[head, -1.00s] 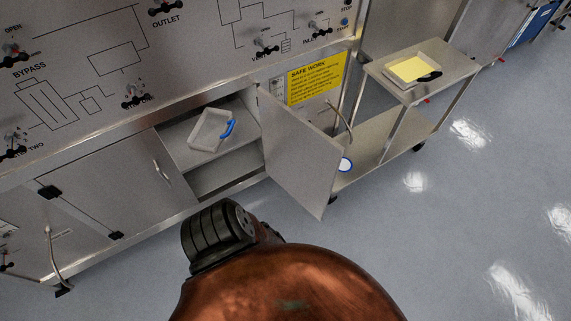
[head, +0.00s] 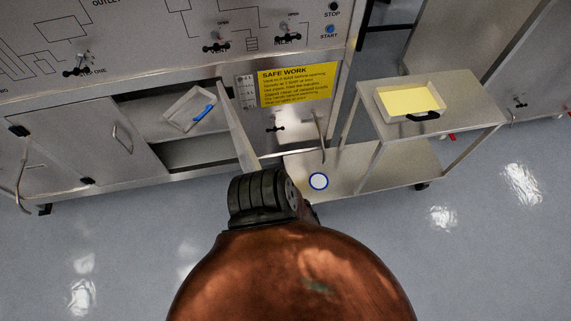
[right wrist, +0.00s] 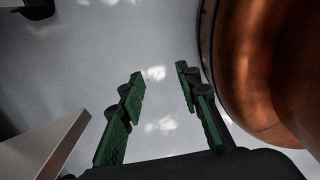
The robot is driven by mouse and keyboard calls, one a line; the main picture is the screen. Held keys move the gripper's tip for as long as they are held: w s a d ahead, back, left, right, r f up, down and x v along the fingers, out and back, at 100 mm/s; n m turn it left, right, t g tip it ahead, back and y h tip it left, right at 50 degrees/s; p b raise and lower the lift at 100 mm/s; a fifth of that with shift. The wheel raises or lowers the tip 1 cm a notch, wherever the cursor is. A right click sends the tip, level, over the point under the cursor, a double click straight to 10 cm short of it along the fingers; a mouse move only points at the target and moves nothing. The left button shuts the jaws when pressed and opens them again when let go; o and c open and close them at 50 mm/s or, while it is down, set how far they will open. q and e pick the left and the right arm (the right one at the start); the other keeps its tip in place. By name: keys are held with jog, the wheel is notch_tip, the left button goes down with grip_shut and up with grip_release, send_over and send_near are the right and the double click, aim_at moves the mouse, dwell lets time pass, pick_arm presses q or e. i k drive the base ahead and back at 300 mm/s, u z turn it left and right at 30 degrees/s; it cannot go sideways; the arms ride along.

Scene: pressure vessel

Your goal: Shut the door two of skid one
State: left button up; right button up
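The open cabinet door (head: 238,128) is a grey metal panel hinged at the right side of an open compartment (head: 165,109). It stands out from the skid's front and is seen nearly edge-on in the head view. Its lower end is close to the black ribbed part in front; I cannot tell whether they touch. My right gripper (right wrist: 160,108) shows in the right wrist view, with two green-padded fingers apart and nothing between them. A pale panel edge (right wrist: 40,150) lies at lower left there; I cannot tell if it is the door. My left gripper is out of view.
A white tray with a blue handle (head: 190,108) lies inside the compartment. A shut cabinet door (head: 95,140) is left of it. A steel cart (head: 455,130) with a yellow-bottomed tray (head: 410,97) stands at right. Floor (head: 480,240) is clear at lower right.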

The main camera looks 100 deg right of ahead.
aim_at(254, 165)
jog(key=k, duration=1.1)
jog(key=z, duration=1.9)
